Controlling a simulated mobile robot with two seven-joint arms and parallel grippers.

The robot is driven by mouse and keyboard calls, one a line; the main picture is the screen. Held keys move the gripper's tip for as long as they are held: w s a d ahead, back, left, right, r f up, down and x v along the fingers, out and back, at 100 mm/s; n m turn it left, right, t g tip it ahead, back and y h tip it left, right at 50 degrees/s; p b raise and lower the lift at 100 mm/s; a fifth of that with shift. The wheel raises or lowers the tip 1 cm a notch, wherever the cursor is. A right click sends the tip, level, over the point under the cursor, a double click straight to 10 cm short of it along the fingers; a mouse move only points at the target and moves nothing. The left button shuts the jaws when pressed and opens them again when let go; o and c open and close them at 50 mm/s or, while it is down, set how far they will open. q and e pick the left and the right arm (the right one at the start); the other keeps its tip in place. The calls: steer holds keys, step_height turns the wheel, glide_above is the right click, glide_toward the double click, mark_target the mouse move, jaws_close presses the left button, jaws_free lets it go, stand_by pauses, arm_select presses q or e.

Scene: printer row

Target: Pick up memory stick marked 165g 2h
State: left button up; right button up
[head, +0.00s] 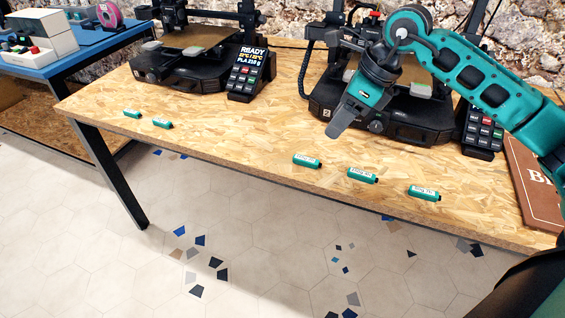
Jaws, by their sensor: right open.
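Several small teal memory sticks with white labels lie on the wooden table (230,140). Two are at the left, one stick (132,114) and another (162,123) beside it. Three lie nearer the front right: the left one (307,161), the middle one (362,175) and the right one (424,193). The labels are too small to read surely, so I cannot tell which is marked 165g 2h. My right gripper (338,130) is open and empty, above the table in front of the right printer, up and left of the middle stick. My left gripper is not in view.
A black printer (180,65) with a READY screen (252,60) stands at the back left. A second printer (400,120) stands behind my right arm. A brown sign (538,185) lies at the right edge. The table middle is clear.

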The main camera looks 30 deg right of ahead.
steer(key=b, duration=0.1)
glide_above(310, 160)
steer(key=s+d, duration=0.2)
step_height(310, 160, down, 7)
steer(key=shift+s+a+f, duration=0.1)
steer(key=shift+a, duration=0.05)
steer(key=b+x, duration=0.1)
steer(key=x, duration=0.4)
steer(key=shift+c, duration=0.3)
jaws_close()
